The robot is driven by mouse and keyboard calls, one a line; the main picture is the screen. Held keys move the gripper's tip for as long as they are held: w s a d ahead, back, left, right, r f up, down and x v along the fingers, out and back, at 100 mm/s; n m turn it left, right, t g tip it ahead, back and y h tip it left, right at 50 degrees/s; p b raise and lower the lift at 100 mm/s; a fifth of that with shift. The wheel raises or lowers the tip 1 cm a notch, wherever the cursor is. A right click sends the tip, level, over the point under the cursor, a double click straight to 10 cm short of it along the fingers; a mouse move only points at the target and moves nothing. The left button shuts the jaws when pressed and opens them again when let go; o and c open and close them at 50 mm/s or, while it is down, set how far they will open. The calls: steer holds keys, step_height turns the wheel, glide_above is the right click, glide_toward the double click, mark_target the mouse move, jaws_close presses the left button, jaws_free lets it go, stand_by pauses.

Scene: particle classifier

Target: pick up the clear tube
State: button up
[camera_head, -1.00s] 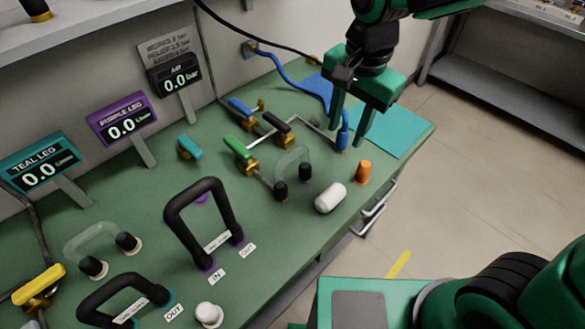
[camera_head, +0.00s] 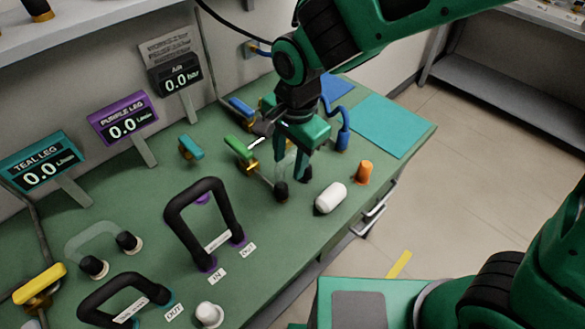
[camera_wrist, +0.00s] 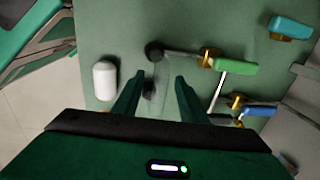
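A clear tube (camera_wrist: 162,72), bent like a handle with black ends, stands on the green bench. Its near black end (camera_head: 281,190) shows in the head view, below my gripper. My gripper (camera_head: 291,172) is over this tube and hides part of it. In the wrist view, my gripper (camera_wrist: 157,80) has its two fingers apart, one on each side of the tube; I cannot tell whether they touch it. A second clear tube (camera_head: 90,232) with black ends stands at the far left of the bench.
A large black handle (camera_head: 204,187) rises nearer. A teal mat (camera_head: 395,128) lies at the bench's right end.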

steer(key=shift+w+a+f, duration=0.1)
steer(key=shift+f, duration=0.8)
steer(key=shift+w+a+f, duration=0.1)
steer(key=shift+f, duration=0.8)
jaws_close()
step_height(320, 180, up, 10)
steer(key=shift+r, duration=0.1)
